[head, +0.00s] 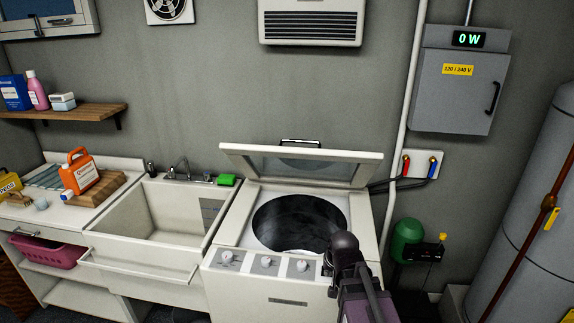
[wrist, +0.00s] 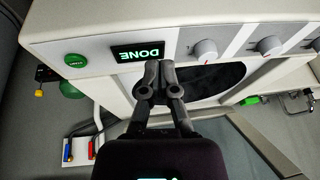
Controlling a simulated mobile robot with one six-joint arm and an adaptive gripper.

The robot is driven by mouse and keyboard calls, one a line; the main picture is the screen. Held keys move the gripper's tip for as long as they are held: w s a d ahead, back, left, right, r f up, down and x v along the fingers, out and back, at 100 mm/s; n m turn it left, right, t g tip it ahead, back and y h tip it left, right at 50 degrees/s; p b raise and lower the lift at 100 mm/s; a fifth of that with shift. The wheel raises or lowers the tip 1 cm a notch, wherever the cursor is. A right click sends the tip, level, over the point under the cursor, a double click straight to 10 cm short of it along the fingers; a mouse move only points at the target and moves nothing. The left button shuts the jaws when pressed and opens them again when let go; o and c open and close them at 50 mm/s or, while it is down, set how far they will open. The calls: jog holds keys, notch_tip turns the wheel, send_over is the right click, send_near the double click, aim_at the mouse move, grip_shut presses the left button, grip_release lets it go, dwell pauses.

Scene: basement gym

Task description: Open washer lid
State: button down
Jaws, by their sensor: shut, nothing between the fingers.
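The white top-loading washer (head: 232,236) stands right of the sink with its round dark drum opening (head: 298,222) in view. Its washer lid (head: 345,172) is raised at the back and tilted, with a glass panel and a dark handle (head: 301,143) on its upper edge. My gripper (head: 343,243) is shut and empty, above the right front of the washer near the control panel. In the wrist view, which is upside down, my gripper's fingers (wrist: 160,76) are together by the DONE display (wrist: 140,53). I cannot tell whether they touch the washer.
A sink (head: 170,215) adjoins the washer on the left, with a green sponge (head: 226,180) on its edge. A grey electrical box (head: 458,80) and a pipe (head: 404,110) are on the wall. A large grey tank (head: 535,200) stands right.

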aim_at(288, 153)
jog(key=w+a+t+b, duration=0.1)
jog(key=w, duration=0.1)
jog(key=w+a+t, duration=0.1)
jog(key=w, duration=0.2)
jog(key=w+a+m+t+y+b, duration=0.1)
jog(key=w, duration=0.1)
jog(key=shift+w+a+f+t+b, duration=0.1)
jog(key=shift+w+a+t+b, duration=0.15)
jog(key=shift+a+t+b, duration=0.1)
jog(key=w+a+r+m+t+y+b, duration=0.1)
jog(key=w+a+r+m+t+b, duration=0.25)
jog(key=w, duration=0.25)
jog(key=w+a+r+m+t+b, duration=0.2)
jog(key=w+a+r+t+b, duration=0.15)
jog(key=w+t, duration=0.2)
jog(key=a+r+m+t+h+b, duration=0.3)
jog(key=r+m+t+h+b, duration=0.3)
jog(key=m+t, duration=0.3)
jog(key=m+h, duration=0.1)
jog(key=m, duration=0.2)
jog(key=shift+s+r+t, duration=0.35)
jog(key=shift+r, duration=0.1)
jog(key=p+x, duration=0.9)
jog(key=x, duration=0.4)
jog(key=shift+w+r, duration=0.25)
jog(key=shift+w, duration=0.15)
